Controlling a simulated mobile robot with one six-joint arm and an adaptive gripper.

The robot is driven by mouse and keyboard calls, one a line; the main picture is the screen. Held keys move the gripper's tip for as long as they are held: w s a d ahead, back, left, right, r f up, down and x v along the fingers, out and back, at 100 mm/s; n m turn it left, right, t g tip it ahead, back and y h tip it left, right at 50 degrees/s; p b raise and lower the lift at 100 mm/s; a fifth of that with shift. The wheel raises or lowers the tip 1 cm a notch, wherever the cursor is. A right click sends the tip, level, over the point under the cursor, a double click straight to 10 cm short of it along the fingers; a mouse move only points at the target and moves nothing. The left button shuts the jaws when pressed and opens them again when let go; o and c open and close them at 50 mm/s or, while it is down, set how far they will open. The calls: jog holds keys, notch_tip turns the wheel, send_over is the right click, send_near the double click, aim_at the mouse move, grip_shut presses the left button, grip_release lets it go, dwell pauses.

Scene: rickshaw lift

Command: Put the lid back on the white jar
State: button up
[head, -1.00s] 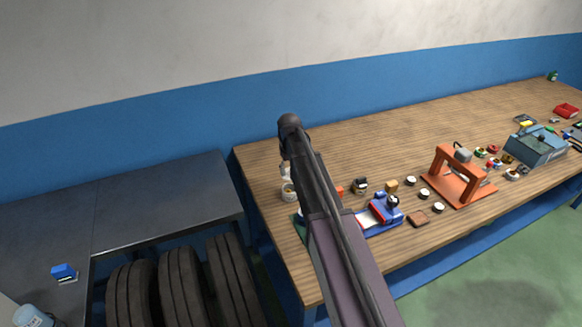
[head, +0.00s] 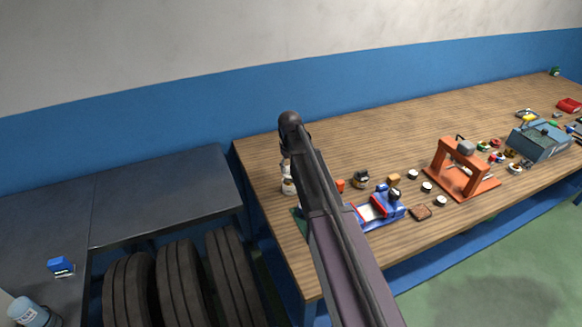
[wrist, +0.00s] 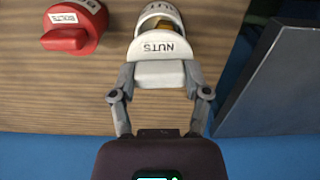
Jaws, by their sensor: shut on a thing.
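My gripper (wrist: 160,76) is shut on a white lid (wrist: 160,50) marked NUTS, with a finger on each side of it in the wrist view. The white jar (wrist: 146,20) is just beyond the lid at the top of that view. Its mouth shows partly open, with something yellow-brown inside. The lid overlaps the jar's near side in the picture; I cannot tell whether they touch. In the head view the jar (head: 288,187) stands near the bench's left end, and my arm hides most of the gripper and lid.
A red-lidded container (wrist: 70,38) marked BOLTS stands left of the white jar in the wrist view. A dark metal surface (wrist: 275,85) is at the right. On the wooden bench (head: 400,125), a blue vise-like tool (head: 380,208) and an orange press (head: 462,170) stand farther right.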

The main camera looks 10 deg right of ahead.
jog(key=shift+f+b, duration=1.65)
jog(key=shift+f, duration=0.25)
jog(key=shift+f, duration=0.2)
dwell(1.1)
jog(key=o, duration=1)
jog(key=shift+r, duration=0.1)
jog(key=shift+r+p, duration=3.35)
jog(key=shift+r, duration=0.1)
grip_shut()
